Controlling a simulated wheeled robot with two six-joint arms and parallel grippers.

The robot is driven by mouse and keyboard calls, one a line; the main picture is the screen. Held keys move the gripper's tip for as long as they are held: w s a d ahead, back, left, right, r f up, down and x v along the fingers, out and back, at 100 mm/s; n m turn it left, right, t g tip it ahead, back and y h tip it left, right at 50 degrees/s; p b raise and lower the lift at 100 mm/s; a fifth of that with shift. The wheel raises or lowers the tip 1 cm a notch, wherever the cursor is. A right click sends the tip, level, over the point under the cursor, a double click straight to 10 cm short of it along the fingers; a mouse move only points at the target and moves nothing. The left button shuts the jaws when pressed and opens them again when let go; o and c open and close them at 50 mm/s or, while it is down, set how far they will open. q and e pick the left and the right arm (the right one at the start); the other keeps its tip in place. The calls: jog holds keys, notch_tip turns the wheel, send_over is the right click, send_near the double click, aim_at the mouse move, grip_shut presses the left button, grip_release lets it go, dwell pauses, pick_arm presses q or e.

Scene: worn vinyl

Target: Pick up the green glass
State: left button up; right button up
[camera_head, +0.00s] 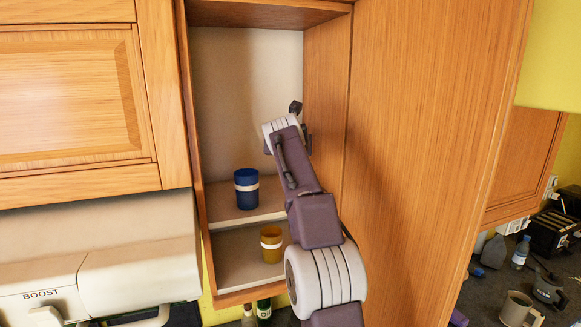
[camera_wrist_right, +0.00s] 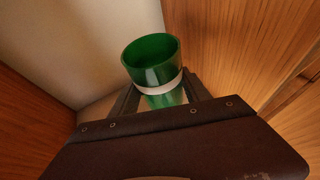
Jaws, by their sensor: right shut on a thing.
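The green glass (camera_wrist_right: 153,60) has a pale band and shows in the right wrist view, upright or nearly so. My right gripper (camera_wrist_right: 160,95) is shut on it, with one finger on each side. In the head view my right arm reaches up into the open wall cabinet, and its wrist (camera_head: 283,130) is near the cabinet's right side. The arm hides the glass in that view. My left gripper is not in view.
A blue cup (camera_head: 246,188) stands on the cabinet shelf (camera_head: 225,208), left of my arm. A yellow cup (camera_head: 271,244) stands on the level below. The cabinet's open door (camera_head: 430,150) is close on the right. A mug (camera_head: 516,310) and a bottle (camera_head: 521,252) are at the lower right.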

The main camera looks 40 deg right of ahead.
jog(key=shift+r, duration=0.55)
jog(key=s+a+b, duration=0.1)
jog(key=a+b, duration=0.1)
jog(key=a, duration=0.7)
jog(key=s+a+b, duration=0.2)
jog(key=a, duration=0.8)
jog(key=shift+s+a, duration=0.2)
jog(key=shift+s, duration=0.1)
